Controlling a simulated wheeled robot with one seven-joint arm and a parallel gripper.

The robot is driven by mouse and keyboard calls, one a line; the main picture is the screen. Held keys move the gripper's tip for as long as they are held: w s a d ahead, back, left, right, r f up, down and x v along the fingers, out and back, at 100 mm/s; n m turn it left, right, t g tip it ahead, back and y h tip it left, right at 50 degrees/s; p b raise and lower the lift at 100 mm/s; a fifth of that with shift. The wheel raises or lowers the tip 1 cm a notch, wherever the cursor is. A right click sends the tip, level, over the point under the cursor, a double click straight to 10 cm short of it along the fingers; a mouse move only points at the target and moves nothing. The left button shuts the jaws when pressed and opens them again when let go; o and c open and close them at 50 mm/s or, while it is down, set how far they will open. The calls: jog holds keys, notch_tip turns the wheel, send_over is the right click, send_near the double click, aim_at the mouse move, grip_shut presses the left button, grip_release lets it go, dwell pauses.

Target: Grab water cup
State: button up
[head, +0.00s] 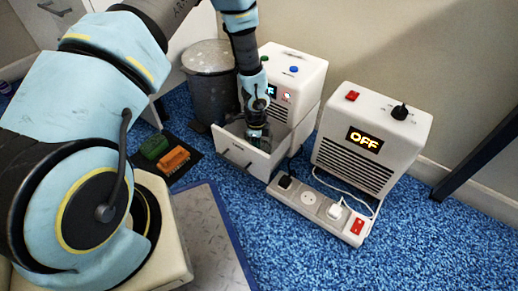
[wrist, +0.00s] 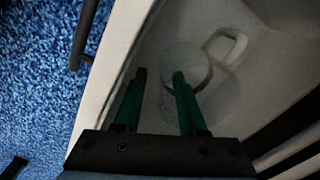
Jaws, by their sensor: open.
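The pale cup (wrist: 190,58) lies inside the open white drawer (head: 240,155), with its looped handle (wrist: 232,45) to the right in the wrist view. The cup is dim there, and I cannot pick it out in the head view. My gripper (wrist: 159,74) is open, its two green fingers pointing into the drawer. The right fingertip overlaps the cup's near part in the picture; the left fingertip is to its left, near the drawer wall (wrist: 112,60). I cannot tell whether either finger touches the cup. In the head view my gripper (head: 257,135) is down in the drawer.
The drawer belongs to a white machine (head: 300,72) with coloured buttons. A grey bin (head: 212,90) stands left of it. A white box reading OFF (head: 372,140) and a power strip (head: 318,207) stand right. Green and orange blocks (head: 174,160) lie on a black mat.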

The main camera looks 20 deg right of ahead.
jog(key=shift+c, duration=0.3)
grip_shut()
dwell(1.1)
